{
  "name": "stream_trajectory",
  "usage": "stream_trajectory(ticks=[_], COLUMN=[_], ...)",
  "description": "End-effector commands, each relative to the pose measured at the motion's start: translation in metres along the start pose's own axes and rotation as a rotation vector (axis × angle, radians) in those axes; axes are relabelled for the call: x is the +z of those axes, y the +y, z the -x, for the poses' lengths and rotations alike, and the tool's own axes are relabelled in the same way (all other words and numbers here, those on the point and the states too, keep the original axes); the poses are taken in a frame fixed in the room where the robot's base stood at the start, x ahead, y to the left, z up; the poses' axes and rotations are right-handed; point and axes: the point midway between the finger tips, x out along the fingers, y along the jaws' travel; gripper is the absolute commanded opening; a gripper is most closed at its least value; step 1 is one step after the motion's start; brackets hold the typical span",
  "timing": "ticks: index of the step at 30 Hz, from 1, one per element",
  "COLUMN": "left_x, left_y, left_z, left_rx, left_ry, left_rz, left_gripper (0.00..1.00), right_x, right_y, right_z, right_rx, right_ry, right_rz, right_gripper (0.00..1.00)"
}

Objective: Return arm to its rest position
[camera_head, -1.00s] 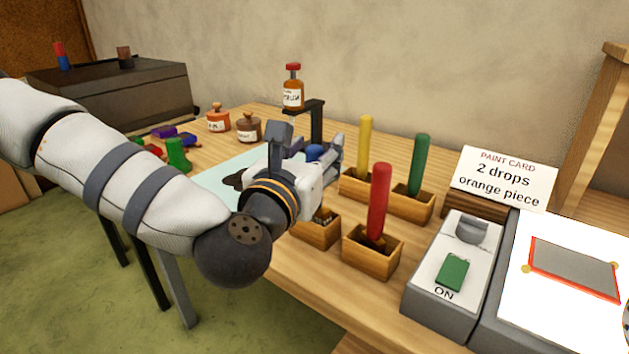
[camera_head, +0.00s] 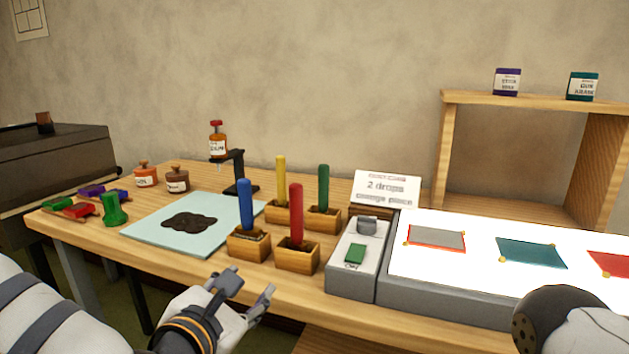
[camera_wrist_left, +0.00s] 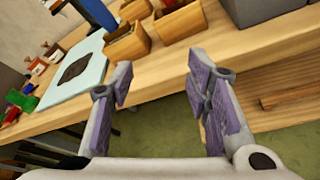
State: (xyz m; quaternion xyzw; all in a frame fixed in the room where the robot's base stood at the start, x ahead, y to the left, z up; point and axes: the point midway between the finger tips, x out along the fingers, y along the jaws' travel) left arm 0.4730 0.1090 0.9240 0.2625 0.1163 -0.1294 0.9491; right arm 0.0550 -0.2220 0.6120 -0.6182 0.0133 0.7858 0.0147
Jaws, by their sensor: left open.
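My left gripper (camera_head: 250,292) is open and empty in the head view, low in front of the table's front edge. In the left wrist view its two fingers (camera_wrist_left: 165,100) stand apart, with floor and table edge between them. My left arm (camera_head: 55,315) comes in at the lower left. A dark rounded part of my right arm (camera_head: 550,320) shows at the lower right; its gripper is out of the picture.
The wooden table (camera_head: 330,275) bears wooden holders with blue (camera_head: 246,205), red (camera_head: 296,212), yellow and green sticks. A pale blue mat (camera_head: 150,236) with a dark patch, a switch box (camera_head: 352,280) and a lit panel (camera_head: 450,275) also lie there. Floor shows before the table.

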Motion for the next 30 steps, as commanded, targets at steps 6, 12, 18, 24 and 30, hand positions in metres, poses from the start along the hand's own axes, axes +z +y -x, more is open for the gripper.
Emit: stream_trajectory(ticks=[6,12,18,24,30], left_x=[-0.144,-0.284,-0.362,-0.379,-0.379], left_y=[-0.116,-0.183,-0.182,-0.174,-0.174], left_z=[0.045,0.166,0.285,0.321,0.320], left_rx=[-0.450,-1.074,-1.625,-1.794,-1.790], left_ry=[0.185,0.125,-0.163,-0.306,-0.305], left_rz=[-0.683,-1.350,-1.740,-1.825,-1.825], left_gripper=[0.44,0.44,0.44,0.44,0.44], right_x=[-0.002,-0.004,-0.005,-0.006,-0.005], right_y=[0.000,0.000,0.000,0.000,0.000], right_z=[0.003,0.006,0.008,0.009,0.008], right_rx=[0.000,-0.001,-0.001,-0.001,-0.001], right_ry=[0.010,0.019,0.026,0.027,0.026], right_rz=[0.000,0.000,0.000,0.000,0.000], right_gripper=[0.00,0.00,0.00,0.00,0.00])
